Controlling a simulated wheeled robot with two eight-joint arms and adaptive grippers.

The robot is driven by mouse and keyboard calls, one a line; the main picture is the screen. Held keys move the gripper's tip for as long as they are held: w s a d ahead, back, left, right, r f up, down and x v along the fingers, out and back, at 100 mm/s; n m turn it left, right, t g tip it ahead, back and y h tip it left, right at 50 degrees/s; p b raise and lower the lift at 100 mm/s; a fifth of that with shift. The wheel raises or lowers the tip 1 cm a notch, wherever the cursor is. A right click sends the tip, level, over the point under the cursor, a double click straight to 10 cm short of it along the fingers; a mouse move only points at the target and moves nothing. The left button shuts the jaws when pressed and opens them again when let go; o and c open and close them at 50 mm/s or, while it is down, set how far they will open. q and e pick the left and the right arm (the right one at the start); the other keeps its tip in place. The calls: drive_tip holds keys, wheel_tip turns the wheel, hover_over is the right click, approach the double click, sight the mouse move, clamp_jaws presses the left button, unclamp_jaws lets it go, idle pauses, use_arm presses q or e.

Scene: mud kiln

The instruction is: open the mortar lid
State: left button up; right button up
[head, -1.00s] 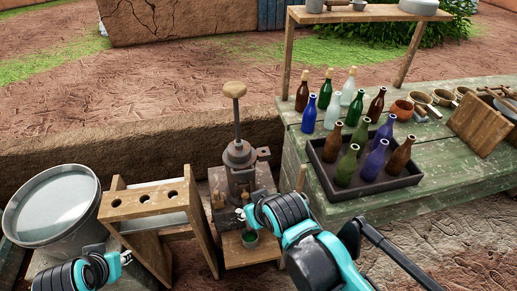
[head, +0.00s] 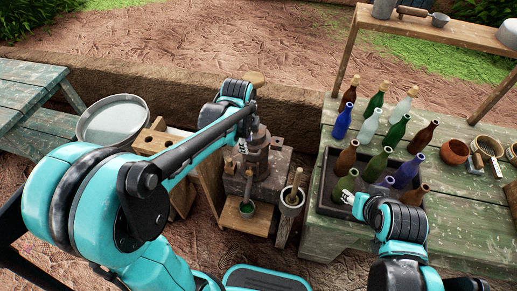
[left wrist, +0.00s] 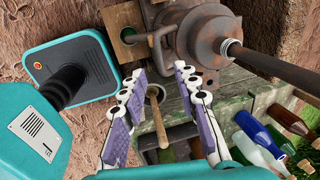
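The dark metal mortar (head: 256,160) stands upright on a block in the middle of the head view. A long rod with a wooden knob (head: 253,78) rises from its top, partly behind my left arm. In the left wrist view the rusty rounded mortar body (left wrist: 205,40) lies just beyond the fingertips, with the rod running off to the right. I cannot make out the lid as a separate part. My left gripper (head: 241,147) is close to the mortar's left side; its two fingers (left wrist: 160,75) are apart and empty. My right gripper (head: 346,189) is by the bottle tray's left edge; its fingers are too small to judge.
The dark bottle tray (head: 325,207) and several bottles sit on the green table (head: 455,210). A metal tub (head: 112,121) is at the left.

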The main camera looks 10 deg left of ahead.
sight(260, 140)
use_arm(q)
drive_tip(key=f, duration=0.2)
drive_tip(key=f+b, duration=0.1)
drive_tip(key=f, duration=0.1)
drive_tip(key=w+f+b, duration=0.1)
drive_tip(key=f, duration=0.1)
drive_tip(key=shift+a, duration=0.1)
clamp_jaws()
